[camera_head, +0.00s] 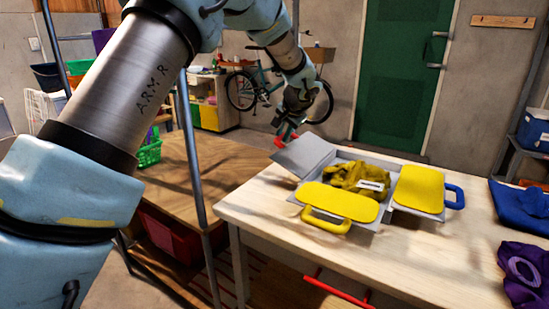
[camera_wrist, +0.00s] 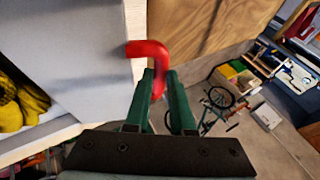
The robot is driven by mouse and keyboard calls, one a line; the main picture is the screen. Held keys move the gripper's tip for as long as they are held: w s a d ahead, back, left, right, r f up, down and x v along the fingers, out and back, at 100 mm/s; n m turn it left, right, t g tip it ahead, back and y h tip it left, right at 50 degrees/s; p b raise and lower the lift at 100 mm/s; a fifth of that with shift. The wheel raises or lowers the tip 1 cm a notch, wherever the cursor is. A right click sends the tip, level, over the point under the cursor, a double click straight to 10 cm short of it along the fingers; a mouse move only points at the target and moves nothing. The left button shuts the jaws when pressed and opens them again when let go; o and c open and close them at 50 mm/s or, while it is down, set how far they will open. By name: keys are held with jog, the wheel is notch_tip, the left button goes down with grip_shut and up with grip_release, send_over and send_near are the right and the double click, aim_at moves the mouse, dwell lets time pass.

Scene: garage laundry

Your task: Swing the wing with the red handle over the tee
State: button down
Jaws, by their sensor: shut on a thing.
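The folding board lies on the pale wooden table (camera_head: 272,215). Its left wing (camera_head: 303,154) is a bare grey panel out to the left side, and it fills the left of the wrist view (camera_wrist: 85,50). The red handle (camera_wrist: 148,49) is on that wing's outer edge. My gripper (camera_wrist: 160,78) is shut on the red handle; in the head view my gripper (camera_head: 287,122) is at the wing's far left corner. The yellow tee (camera_head: 357,178) lies bunched in the board's middle with a pale label on it. Whether the wing is slightly raised is hard to tell.
The front wing (camera_head: 335,201) with a yellow handle and the right wing (camera_head: 420,188) with a blue handle lie out flat. Blue cloth (camera_head: 520,205) and purple cloth (camera_head: 525,272) lie at the right. A lower wooden bench (camera_head: 185,175) stands left.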

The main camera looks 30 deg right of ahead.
jog(key=s+d+r+m+t+y+b, duration=0.1)
jog(key=s+d+r+m+t+b, duration=0.1)
jog(key=s+d+t+b, duration=0.3)
jog(key=s+d+r+m+t+y+b, duration=0.2)
jog(key=s+d+t+b, duration=0.3)
jog(key=s+t+b, duration=0.4)
jog(key=s+m+b, duration=0.1)
jog(key=s+b, duration=0.3)
jog(key=b, duration=0.3)
jog(key=shift+r, duration=0.3)
jog(key=shift+f, duration=0.1)
jog(key=c, duration=1)
grip_release()
jog(key=shift+w, duration=0.1)
jog(key=shift+c, duration=0.2)
jog(key=s+d, duration=0.1)
jog(key=s, duration=1.4)
jog(key=shift+d+f+p, duration=0.15)
jog(key=shift+p, duration=0.2)
